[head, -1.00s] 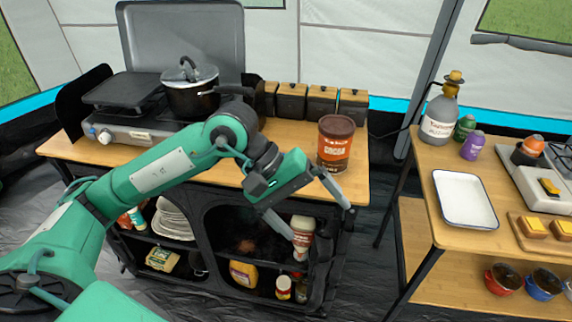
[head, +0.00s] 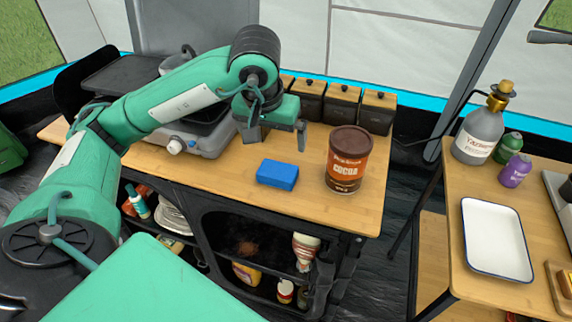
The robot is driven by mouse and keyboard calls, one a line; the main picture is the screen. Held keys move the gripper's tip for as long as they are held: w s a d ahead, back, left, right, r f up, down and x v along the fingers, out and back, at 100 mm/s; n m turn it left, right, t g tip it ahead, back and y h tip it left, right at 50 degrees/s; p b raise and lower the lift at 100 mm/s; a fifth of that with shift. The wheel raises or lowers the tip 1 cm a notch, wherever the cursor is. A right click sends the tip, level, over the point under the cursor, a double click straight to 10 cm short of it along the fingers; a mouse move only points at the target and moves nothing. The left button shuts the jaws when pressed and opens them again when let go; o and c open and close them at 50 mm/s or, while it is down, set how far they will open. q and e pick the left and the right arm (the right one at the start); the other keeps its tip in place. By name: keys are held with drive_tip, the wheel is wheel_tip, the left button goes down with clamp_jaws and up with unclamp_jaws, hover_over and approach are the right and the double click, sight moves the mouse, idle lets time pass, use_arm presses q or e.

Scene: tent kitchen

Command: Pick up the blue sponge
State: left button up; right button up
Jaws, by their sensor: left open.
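The blue sponge (head: 278,174) lies flat on the wooden counter (head: 222,183), left of a brown cocoa tin (head: 348,160). My left gripper (head: 276,141) is open and empty. It is above and just behind the sponge in the picture, with its fingers pointing down and apart from the sponge. My right gripper is not in view.
A stove (head: 203,138) with a pot stands left behind my left arm. Several black canisters with wooden lids (head: 342,104) line the back. A side table on the right holds a white tray (head: 496,238) and bottles. The counter in front of the sponge is clear.

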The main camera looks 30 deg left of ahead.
use_arm(q)
hover_over(278, 169)
drive_tip(key=s, duration=0.2)
drive_tip(key=f, duration=0.5)
drive_tip(key=d+f, duration=0.1)
drive_tip(key=f, duration=0.1)
drive_tip(key=shift+f, duration=0.3)
drive_tip(key=shift+a+p+x, duration=0.2)
drive_tip(key=shift+p+x, duration=0.3)
drive_tip(key=shift+x, duration=2.1)
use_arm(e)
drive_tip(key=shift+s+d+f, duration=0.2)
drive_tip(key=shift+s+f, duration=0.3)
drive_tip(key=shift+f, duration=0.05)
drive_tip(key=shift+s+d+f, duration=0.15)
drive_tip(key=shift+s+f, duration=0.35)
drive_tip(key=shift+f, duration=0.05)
use_arm(q)
drive_tip(key=c, duration=0.9)
drive_tip(key=shift+o, duration=0.2)
drive_tip(key=shift+r, duration=0.2)
